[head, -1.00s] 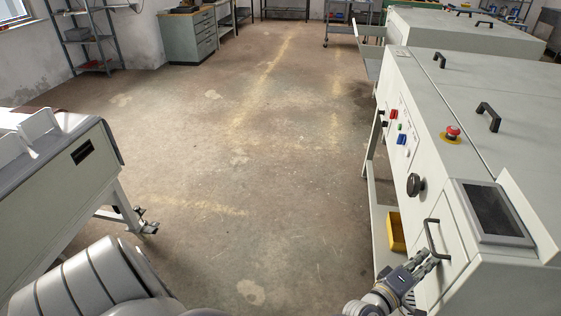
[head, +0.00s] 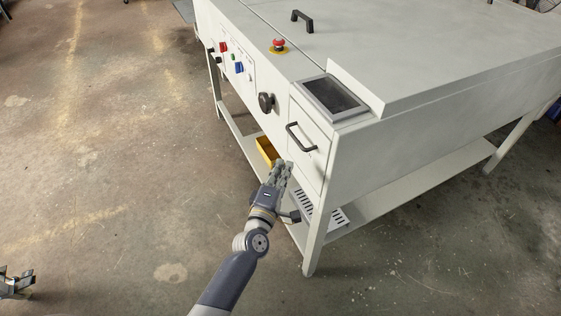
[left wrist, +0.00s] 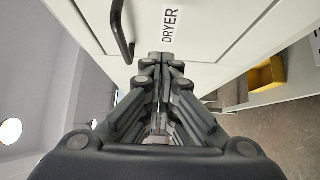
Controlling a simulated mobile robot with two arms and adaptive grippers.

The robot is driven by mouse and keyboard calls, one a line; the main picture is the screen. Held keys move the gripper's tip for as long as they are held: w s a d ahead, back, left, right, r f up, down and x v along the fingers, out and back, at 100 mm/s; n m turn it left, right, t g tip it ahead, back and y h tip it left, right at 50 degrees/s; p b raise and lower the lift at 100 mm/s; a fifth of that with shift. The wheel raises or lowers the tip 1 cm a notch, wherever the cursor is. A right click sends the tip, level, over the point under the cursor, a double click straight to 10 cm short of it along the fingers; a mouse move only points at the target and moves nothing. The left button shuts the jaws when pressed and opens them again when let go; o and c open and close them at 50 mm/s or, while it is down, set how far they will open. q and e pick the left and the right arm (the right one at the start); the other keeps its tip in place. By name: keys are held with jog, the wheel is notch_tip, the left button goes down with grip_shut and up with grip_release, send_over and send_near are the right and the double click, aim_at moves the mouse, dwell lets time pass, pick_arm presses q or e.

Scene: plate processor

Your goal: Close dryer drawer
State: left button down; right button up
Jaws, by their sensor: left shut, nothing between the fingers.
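The dryer drawer (head: 309,152) is a pale front panel at the near corner of the white machine, with a dark bar handle (head: 301,138). It appears flush with the machine's front. In the left wrist view the panel carries a "DRYER" label (left wrist: 171,28), with the dark handle (left wrist: 121,30) to its left. My left gripper (head: 283,168) is shut and empty, just below and in front of the handle, beside the drawer front. Its fingertips (left wrist: 166,57) are close to the panel under the label; I cannot tell whether they touch. My right gripper is out of view.
A screen (head: 334,96) sits on top. A yellow bin (head: 266,149) stands on the lower shelf (head: 405,188).

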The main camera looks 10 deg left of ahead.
pick_arm(q)
jog(key=s, duration=0.7)
jog(key=s+a+f+m+g, duration=0.1)
jog(key=s+f+m+g, duration=0.3)
jog(key=f, duration=0.7)
jog(key=s+a+f+m+g, duration=0.1)
jog(key=s+a+f+m, duration=0.15)
jog(key=s+f, duration=0.55)
jog(key=s+a+f+m+g, duration=0.1)
jog(key=s+f+m+g, duration=0.15)
jog(key=f, duration=1.05)
jog(key=s+a+f+m+g+y, duration=0.1)
jog(key=s+a+f+m+g, duration=0.2)
jog(key=s, duration=0.7)
jog(key=s+a+f+m+g+y, duration=0.1)
jog(key=s+a+f+m+g, duration=0.2)
jog(key=s+a+f, duration=0.2)
jog(key=s+a+f+m+g+y, duration=0.1)
jog(key=s+a+f+m+g, duration=0.2)
jog(key=s+f, duration=0.6)
jog(key=s+b, duration=0.1)
jog(key=s, duration=0.5)
jog(key=shift+s+a, duration=0.15)
jog(key=shift+a, duration=0.25)
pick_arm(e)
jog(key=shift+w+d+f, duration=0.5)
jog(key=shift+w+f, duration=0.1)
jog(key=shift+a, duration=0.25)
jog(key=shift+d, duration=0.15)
